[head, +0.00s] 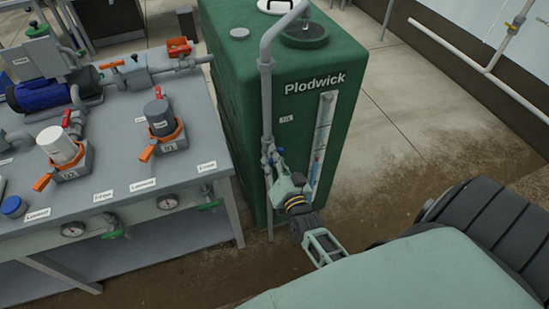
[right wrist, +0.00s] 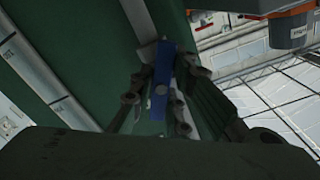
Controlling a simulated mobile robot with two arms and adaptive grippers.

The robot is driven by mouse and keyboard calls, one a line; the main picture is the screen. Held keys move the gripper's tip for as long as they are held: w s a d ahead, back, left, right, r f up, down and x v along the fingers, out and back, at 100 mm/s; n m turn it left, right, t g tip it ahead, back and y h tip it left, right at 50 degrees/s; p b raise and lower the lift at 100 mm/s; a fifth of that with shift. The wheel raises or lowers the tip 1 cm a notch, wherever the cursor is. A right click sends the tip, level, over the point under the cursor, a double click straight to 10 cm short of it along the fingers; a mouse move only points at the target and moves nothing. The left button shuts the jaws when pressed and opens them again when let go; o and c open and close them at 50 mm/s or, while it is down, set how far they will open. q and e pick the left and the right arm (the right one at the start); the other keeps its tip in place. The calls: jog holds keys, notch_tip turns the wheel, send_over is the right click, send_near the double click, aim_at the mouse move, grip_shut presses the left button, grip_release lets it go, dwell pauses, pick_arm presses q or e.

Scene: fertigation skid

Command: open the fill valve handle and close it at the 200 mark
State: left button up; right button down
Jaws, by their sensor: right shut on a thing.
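A green tank (head: 310,65) marked Plodwick stands in the middle of the head view, with a grey fill pipe (head: 266,100) down its front. The fill valve's blue handle (right wrist: 160,82) lies between the fingers of my right gripper (right wrist: 158,98) in the right wrist view. That gripper is shut on the handle. In the head view, my right gripper (head: 280,168) is at the pipe's valve and partly covers it. A sight gauge (head: 324,125) runs down the tank face, with blue in its lower part; its marks are too small to read. My left gripper is out of view.
A grey bench (head: 110,190) left of the tank carries a blue pump (head: 50,94), dosing units with orange handles and several gauges. A white pipe (head: 450,50) runs at the right. Floor right of the tank is clear.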

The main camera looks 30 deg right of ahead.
jog(key=shift+a+r, duration=0.1)
jog(key=shift+r, duration=0.05)
jog(key=c, duration=1.7)
grip_release()
jog(key=shift+s, duration=0.15)
jog(key=v, duration=1.1)
jog(key=shift+s, duration=0.3)
jog(key=shift+a, duration=0.1)
